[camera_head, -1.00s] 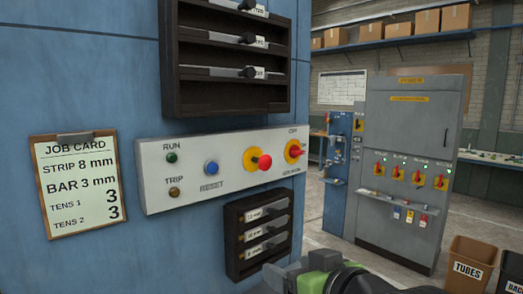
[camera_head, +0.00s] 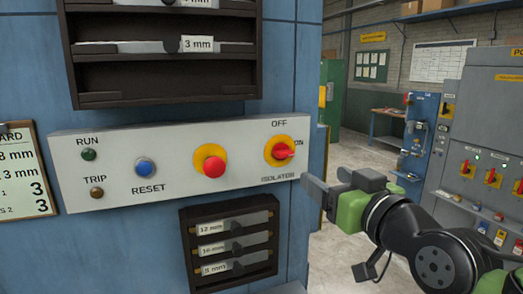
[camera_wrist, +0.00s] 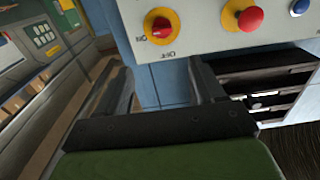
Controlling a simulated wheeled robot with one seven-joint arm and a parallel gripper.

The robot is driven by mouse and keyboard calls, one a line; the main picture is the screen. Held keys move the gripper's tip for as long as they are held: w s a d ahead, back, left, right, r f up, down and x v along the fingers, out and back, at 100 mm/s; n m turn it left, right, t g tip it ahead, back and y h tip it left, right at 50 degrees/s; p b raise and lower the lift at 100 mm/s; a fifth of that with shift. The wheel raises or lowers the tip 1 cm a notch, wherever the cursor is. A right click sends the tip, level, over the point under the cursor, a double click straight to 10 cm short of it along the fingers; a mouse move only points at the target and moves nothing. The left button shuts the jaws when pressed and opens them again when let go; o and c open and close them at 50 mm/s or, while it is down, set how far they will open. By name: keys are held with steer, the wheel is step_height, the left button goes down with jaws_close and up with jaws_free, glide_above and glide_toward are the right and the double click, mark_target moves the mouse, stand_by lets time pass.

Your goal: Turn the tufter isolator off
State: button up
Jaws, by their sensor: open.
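The isolator (camera_head: 281,151) is a yellow disc with a red handle at the right end of a light grey control panel (camera_head: 232,184). OFF is marked above it and ON to its right. Its red handle lies roughly level, pointing right at ON. My gripper (camera_head: 318,188) is open and empty, just right of and below the isolator, apart from it. In the wrist view the isolator (camera_wrist: 161,25) shows upside down beyond my open fingers (camera_wrist: 162,80), with nothing between them.
A red mushroom button (camera_head: 213,167), a blue RESET button (camera_head: 145,167) and RUN and TRIP lamps sit left on the panel. Dark racks stand above and below (camera_head: 228,241) it. A grey cabinet (camera_head: 490,130) with more red-handled switches stands at the far right. Open floor lies between.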

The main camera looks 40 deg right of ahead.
mark_target(287, 154)
steer(key=p+x, duration=0.1)
steer(key=x, duration=0.4)
steer(key=p+x, duration=0.1)
steer(key=x, duration=0.3)
steer(key=p+x, duration=0.1)
steer(key=x, duration=0.4)
steer(key=shift+w+a+p, duration=0.2)
steer(key=shift+w+p, duration=0.1)
steer(key=shift+w, duration=0.05)
steer(key=shift+w+d, duration=0.15)
steer(key=shift+w, duration=0.1)
steer(key=shift+s, duration=0.1)
steer(key=shift+c, duration=0.5)
steer(key=shift+f, duration=0.1)
steer(key=c, duration=1)
